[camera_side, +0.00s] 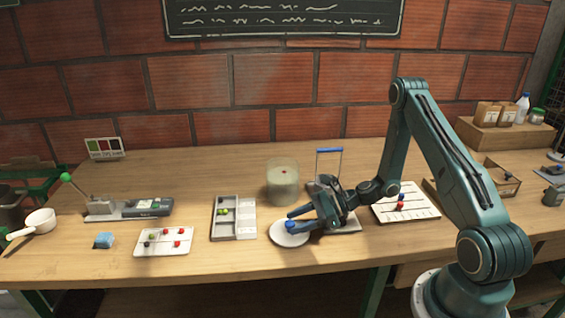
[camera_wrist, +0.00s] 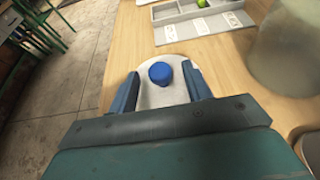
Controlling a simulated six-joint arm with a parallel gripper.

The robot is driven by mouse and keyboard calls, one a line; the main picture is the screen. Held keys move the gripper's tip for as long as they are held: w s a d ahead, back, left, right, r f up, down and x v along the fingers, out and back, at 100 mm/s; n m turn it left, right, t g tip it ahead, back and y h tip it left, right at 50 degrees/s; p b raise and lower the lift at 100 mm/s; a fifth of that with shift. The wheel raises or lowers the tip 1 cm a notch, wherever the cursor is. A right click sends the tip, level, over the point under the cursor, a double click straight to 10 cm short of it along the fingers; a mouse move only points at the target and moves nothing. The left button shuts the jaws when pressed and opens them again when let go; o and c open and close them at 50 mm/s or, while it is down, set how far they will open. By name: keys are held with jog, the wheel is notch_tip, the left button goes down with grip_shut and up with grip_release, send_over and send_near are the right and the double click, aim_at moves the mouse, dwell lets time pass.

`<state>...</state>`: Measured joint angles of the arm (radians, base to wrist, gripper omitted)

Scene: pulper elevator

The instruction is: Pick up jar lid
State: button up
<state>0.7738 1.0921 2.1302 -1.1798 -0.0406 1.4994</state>
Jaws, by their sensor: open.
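The jar lid (camera_side: 288,238) is a flat pale disc with a blue knob, lying on the wooden table near its front edge. In the wrist view the lid (camera_wrist: 163,98) sits between my two blue fingers, with its knob near the middle. My gripper (camera_side: 293,220) is open and low over the lid, with one finger on each side of the knob. I cannot tell whether the fingers touch the lid. The far side of the lid is partly hidden by my fingers in the side view. A glass jar (camera_side: 283,185) with pale green contents stands behind the lid.
A blue-handled frame (camera_side: 329,152) stands behind my gripper. A white board (camera_side: 405,205) lies to the right.

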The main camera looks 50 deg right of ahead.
jog(key=shift+x, duration=1.3)
jog(key=shift+c, duration=0.4)
jog(key=c, duration=0.9)
